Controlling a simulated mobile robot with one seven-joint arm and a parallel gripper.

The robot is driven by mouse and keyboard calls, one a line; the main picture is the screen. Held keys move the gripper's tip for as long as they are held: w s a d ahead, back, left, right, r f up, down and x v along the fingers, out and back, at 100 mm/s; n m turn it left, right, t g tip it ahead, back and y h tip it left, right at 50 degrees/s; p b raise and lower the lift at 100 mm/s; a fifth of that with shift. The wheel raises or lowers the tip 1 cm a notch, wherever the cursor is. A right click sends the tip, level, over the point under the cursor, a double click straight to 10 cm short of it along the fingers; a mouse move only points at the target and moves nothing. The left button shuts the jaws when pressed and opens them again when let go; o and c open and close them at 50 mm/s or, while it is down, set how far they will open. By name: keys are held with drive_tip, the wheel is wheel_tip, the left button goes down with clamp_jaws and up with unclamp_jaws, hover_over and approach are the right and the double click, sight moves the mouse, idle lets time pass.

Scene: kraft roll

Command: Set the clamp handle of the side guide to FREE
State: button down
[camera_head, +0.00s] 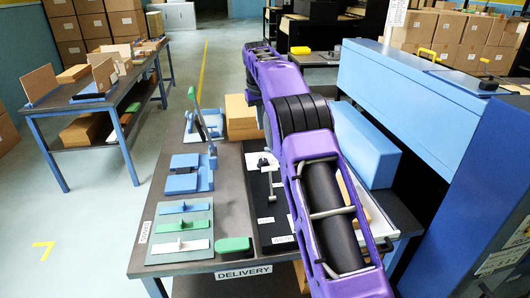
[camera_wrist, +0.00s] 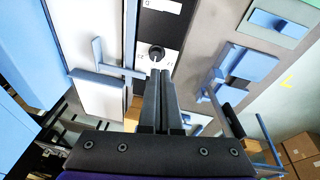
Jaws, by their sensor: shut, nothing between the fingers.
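In the wrist view a dark round knob with a pale bar (camera_wrist: 156,53), which looks like the clamp handle, sits on a white plate with small lettering I cannot read surely. A grey-blue bracket (camera_wrist: 98,52), apparently the side guide, stands to its left, with a bar reaching toward the knob. My gripper (camera_wrist: 158,76) is shut and empty. Its fingertips appear just below the knob in the picture; I cannot tell whether they touch it. In the head view the white plate with the dark knob (camera_head: 263,160) shows beside my arm, and my gripper is hidden.
The delivery table (camera_head: 232,254) carries blue, green and white pieces on its left. A blue box (camera_head: 366,146) and the blue machine (camera_head: 415,92) lie to the right.

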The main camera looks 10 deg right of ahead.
drive_tip(key=shift+m+g+y, duration=0.5)
drive_tip(key=shift+m, duration=0.3)
drive_tip(key=f, duration=0.1)
drive_tip(key=d+f, duration=0.1)
drive_tip(key=f, duration=0.1)
drive_tip(key=d+f, duration=0.1)
drive_tip(key=shift+s+f, duration=0.1)
drive_tip(key=shift+f, duration=0.1)
drive_tip(key=b, duration=0.2)
hover_over(271, 184)
drive_tip(key=w, duration=0.5)
wheel_tip(271, 184, down, 9)
drive_tip(key=shift+w, duration=0.1)
